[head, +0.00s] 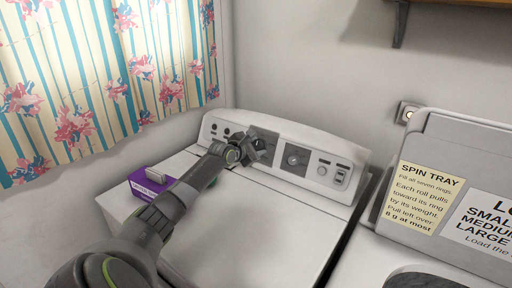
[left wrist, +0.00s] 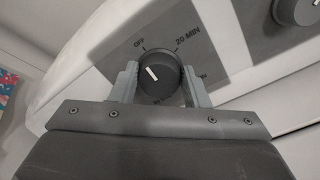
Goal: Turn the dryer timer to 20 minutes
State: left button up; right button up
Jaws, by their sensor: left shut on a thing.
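The dryer (head: 265,225) stands with its sloped control panel at the back. In the left wrist view the black timer knob (left wrist: 160,85) is on a grey plate with the labels OFF and 20 MIN. Its white mark slants up and left, roughly towards OFF. Other labels on the right and below are partly covered. My left gripper (left wrist: 160,78) has a finger on each side of the knob and is shut on it. In the head view my left gripper (head: 262,146) reaches the panel and hides most of this knob. My right gripper is not in view.
A second knob (head: 295,157) sits right of the timer, with buttons (head: 340,175) beyond it. A purple box (head: 150,181) lies on the dryer's left side by my left arm. A second machine with a SPIN TRAY note (head: 422,198) stands at right.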

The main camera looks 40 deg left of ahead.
pick_arm(q)
jog(key=shift+m, duration=0.4)
jog(key=shift+m+p, duration=0.35)
jog(key=shift+m, duration=0.65)
jog(key=m, duration=0.2)
jog(key=shift+f+m, duration=0.15)
jog(key=shift+m, duration=0.25)
jog(key=m+b, duration=0.1)
jog(key=m, duration=0.2)
jog(key=shift+f+m, duration=0.15)
jog(key=shift+m, duration=0.25)
jog(key=shift+s+m+h+b, duration=0.1)
jog(key=shift+m+h+b, duration=0.3)
jog(key=shift+m+b, duration=1.3)
jog(key=shift+m+p, duration=0.55)
jog(key=shift+m, duration=0.25)
jog(key=o, duration=1)
